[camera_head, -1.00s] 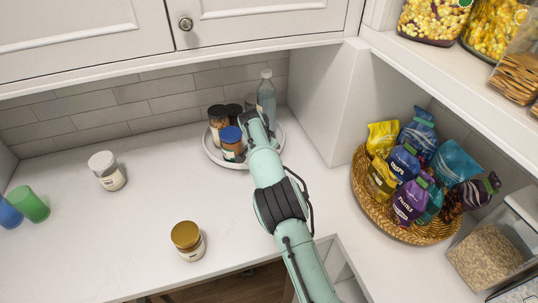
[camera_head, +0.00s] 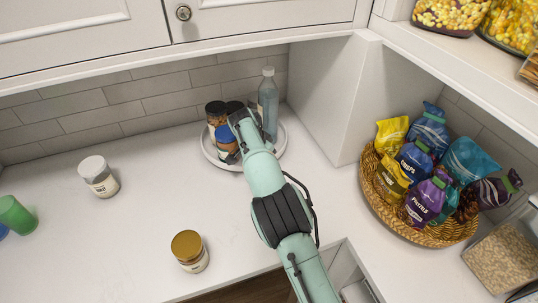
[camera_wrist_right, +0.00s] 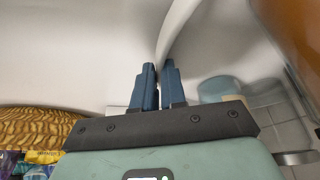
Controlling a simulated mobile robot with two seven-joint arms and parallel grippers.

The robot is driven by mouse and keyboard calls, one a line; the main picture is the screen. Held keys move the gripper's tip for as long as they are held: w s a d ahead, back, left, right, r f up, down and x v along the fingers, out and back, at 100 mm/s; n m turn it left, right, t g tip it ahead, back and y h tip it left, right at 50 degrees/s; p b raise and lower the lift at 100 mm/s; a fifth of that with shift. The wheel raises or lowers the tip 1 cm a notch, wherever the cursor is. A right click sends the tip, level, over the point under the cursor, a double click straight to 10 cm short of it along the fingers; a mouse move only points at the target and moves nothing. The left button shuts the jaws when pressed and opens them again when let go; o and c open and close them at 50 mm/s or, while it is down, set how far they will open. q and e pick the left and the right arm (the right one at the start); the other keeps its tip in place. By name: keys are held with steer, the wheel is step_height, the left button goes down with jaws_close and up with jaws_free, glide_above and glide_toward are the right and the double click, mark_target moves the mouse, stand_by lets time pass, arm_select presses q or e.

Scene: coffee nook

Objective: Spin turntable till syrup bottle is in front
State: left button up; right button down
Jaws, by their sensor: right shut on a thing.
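The white round turntable (camera_head: 209,153) stands in the back corner of the counter. A tall, clear bluish bottle (camera_head: 268,104), which looks like the syrup bottle, stands at its back right. A blue-capped jar (camera_head: 227,137) and dark-lidded jars (camera_head: 215,113) stand on its left side. My right arm reaches over the turntable and hides its middle and front right. In the right wrist view my right gripper (camera_wrist_right: 159,67) is shut on the turntable's thin white rim (camera_wrist_right: 172,38). In the head view its fingers are hidden. My left gripper is not in view.
A white-lidded jar (camera_head: 98,176), a gold-lidded jar (camera_head: 189,251) and a green cup (camera_head: 16,214) stand on the counter. A wicker basket (camera_head: 378,205) of snack bags is at right. A side panel (camera_head: 331,100) borders the turntable's right.

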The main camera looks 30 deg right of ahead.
steer(key=shift+s+a+f, duration=0.2)
steer(key=shift+a+f, duration=0.05)
steer(key=shift+a+r+m+p, duration=0.15)
steer(key=shift+a+m+p, duration=0.2)
steer(key=shift+a, duration=0.2)
steer(key=shift+w+a, duration=0.1)
steer(key=shift+g, duration=0.3)
steer(key=c, duration=1.3)
jaws_free()
steer(key=shift+o, duration=0.2)
